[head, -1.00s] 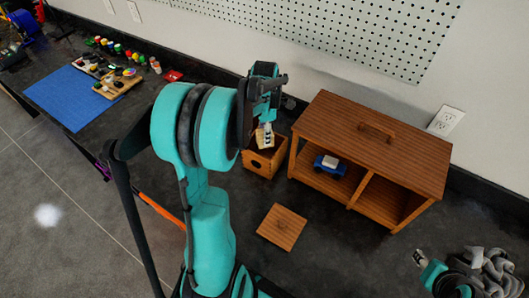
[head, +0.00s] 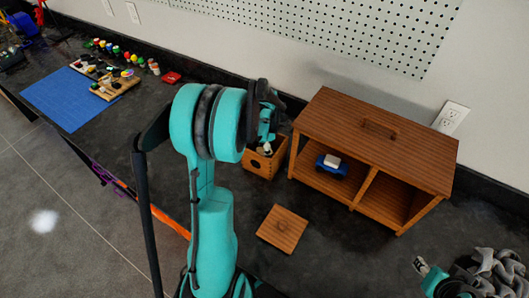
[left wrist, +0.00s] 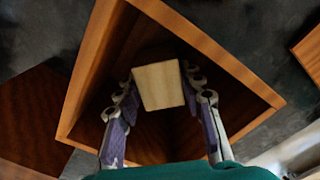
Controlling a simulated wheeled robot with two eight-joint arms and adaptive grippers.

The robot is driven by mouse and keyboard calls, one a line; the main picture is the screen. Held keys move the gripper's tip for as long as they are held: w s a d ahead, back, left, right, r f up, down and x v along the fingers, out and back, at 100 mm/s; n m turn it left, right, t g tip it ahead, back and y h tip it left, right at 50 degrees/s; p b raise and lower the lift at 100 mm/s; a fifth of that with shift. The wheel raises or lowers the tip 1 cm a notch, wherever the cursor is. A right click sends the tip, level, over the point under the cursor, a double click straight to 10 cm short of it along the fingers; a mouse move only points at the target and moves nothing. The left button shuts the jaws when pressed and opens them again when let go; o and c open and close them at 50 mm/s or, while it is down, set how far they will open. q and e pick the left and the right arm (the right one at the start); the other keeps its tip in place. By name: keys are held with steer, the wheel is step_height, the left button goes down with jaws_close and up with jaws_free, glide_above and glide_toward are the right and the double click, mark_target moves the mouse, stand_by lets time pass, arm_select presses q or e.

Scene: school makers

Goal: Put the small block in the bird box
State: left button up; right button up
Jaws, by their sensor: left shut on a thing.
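The bird box (head: 258,166) is an open-topped wooden box with a round hole in its front, left of the wooden cabinet. My left gripper (head: 266,146) reaches down into its open top. In the left wrist view, my left gripper (left wrist: 160,88) is shut on the small block (left wrist: 160,84), a pale wooden piece between its purple-and-grey fingers. The block is inside the outline of the box walls (left wrist: 90,75); whether it touches the floor I cannot tell. In the head view the block is hidden. My right gripper (head: 421,267) is at the lower right, away from the box.
A square wooden panel (head: 282,228) lies flat in front of the box. The cabinet (head: 375,140) with a blue toy car (head: 331,165) inside stands to the right. A blue mat (head: 70,97) and small coloured items lie at the far left.

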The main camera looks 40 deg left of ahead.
arm_select(q)
steer(key=shift+f, duration=0.2)
steer(key=o, duration=1.2)
steer(key=shift+r, duration=0.15)
steer(key=shift+r, duration=0.3)
step_height(320, 180, up, 12)
steer(key=p, duration=0.4)
steer(key=shift+f, duration=0.2)
